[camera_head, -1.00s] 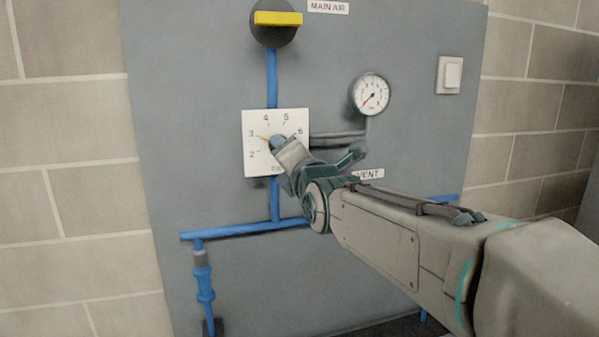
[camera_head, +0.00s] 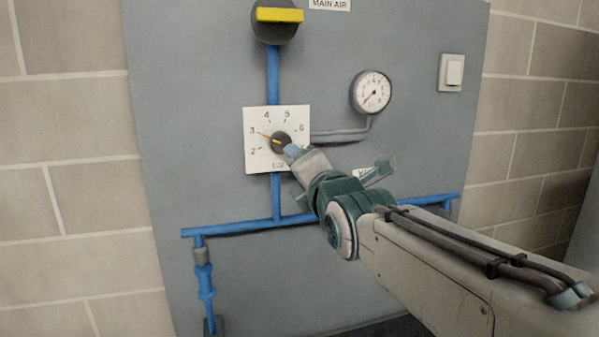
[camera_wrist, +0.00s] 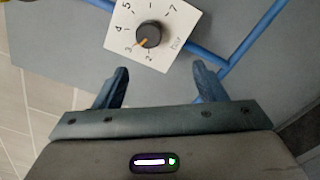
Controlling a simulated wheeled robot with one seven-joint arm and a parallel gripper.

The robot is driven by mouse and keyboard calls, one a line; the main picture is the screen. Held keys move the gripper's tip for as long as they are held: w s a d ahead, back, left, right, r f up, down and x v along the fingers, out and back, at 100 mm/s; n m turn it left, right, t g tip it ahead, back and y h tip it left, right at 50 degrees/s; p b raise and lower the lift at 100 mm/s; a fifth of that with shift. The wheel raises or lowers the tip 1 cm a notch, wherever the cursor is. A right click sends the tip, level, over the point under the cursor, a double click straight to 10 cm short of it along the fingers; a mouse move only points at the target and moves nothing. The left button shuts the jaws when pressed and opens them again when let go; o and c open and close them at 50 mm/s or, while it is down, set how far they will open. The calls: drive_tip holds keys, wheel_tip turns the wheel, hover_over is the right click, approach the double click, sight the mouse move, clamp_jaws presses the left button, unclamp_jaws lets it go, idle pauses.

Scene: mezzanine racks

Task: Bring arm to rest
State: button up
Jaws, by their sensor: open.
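My gripper (camera_wrist: 160,82) is open and empty. In the wrist view its two fingers stand apart, and the dial knob (camera_wrist: 149,35) shows beyond them, clear of both. In the head view my gripper (camera_head: 291,152) is just to the lower right of the black knob (camera_head: 280,141). The knob sits on a white square dial plate (camera_head: 258,160) marked with numbers, and its orange pointer is close to 3. My arm (camera_head: 420,255) reaches in from the lower right and hides part of the panel and the vent label.
The grey panel (camera_head: 190,120) carries a yellow-handled valve (camera_head: 279,15), a round gauge (camera_head: 372,92) and a white switch (camera_head: 452,72). Blue pipes (camera_head: 240,228) run below the dial, close under my arm. A block wall (camera_head: 65,130) stands behind.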

drive_tip(key=s+d+f+m+g+h+p, duration=0.2)
drive_tip(key=s+d+f+m+g+p, duration=0.15)
drive_tip(key=f+m, duration=0.3)
drive_tip(key=s+d+f+m+g+h+p, duration=0.2)
drive_tip(key=s+d+f+m+g, duration=0.1)
drive_tip(key=d+f+m, duration=0.4)
drive_tip(key=s+d+f+m+g+p, duration=0.1)
drive_tip(key=s+f+m+g+p, duration=0.1)
drive_tip(key=s+m, duration=0.5)
drive_tip(key=s+d+f+m+g+h+p, duration=0.1)
drive_tip(key=s+d+f+m+g, duration=0.1)
drive_tip(key=s+f+m+g, duration=0.3)
drive_tip(key=shift+s+d+f+m+g+p, duration=0.15)
drive_tip(key=shift+s+m+g+p, duration=0.25)
drive_tip(key=shift+s+m, duration=0.75)
drive_tip(key=shift+w, duration=0.15)
